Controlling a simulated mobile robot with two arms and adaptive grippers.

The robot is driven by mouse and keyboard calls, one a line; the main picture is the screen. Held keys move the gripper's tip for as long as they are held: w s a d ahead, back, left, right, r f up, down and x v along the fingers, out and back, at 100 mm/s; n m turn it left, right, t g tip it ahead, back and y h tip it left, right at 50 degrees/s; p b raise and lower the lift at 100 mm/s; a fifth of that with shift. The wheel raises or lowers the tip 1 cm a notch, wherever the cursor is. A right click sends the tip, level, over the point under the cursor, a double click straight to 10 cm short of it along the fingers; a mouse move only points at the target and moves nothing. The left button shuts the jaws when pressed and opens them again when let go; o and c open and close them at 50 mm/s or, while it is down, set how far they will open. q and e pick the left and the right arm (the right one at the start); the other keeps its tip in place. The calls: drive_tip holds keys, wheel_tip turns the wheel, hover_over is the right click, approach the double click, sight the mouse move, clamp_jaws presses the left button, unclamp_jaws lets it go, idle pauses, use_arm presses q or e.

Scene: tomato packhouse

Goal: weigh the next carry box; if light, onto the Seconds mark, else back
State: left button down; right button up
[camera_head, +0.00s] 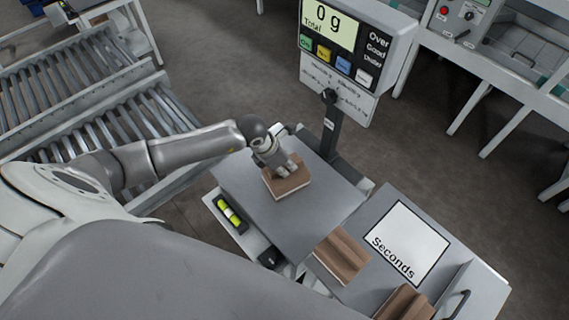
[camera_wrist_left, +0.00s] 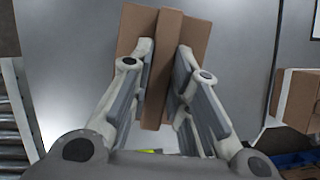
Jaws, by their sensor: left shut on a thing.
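My left gripper (camera_head: 286,170) is shut on the middle ridge of a brown carry box (camera_head: 289,187). In the left wrist view both fingers flank the ridge of this box (camera_wrist_left: 130,38). The box is at the grey scale plate (camera_head: 265,212); I cannot tell whether it rests on it or hangs just above. The scale display (camera_head: 329,22) reads 0 g Total. The white Seconds mark (camera_head: 408,242) lies bare on a grey surface to the right. My right gripper is not in view.
A second brown box (camera_head: 342,256) stands between the scale and the Seconds mark, and a third (camera_head: 405,303) is at the bottom edge. The display post (camera_head: 331,130) rises behind the plate. A roller conveyor (camera_head: 95,125) is at the left.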

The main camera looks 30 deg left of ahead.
use_arm(q)
drive_tip(key=shift+f, duration=0.15)
drive_tip(key=c, duration=1.3)
unclamp_jaws()
drive_tip(key=c, duration=0.3)
drive_tip(key=shift+r+p, duration=2.35)
drive_tip(key=shift+r, duration=1.25)
drive_tip(key=shift+s+f, duration=0.1)
drive_tip(key=shift+f, duration=0.05)
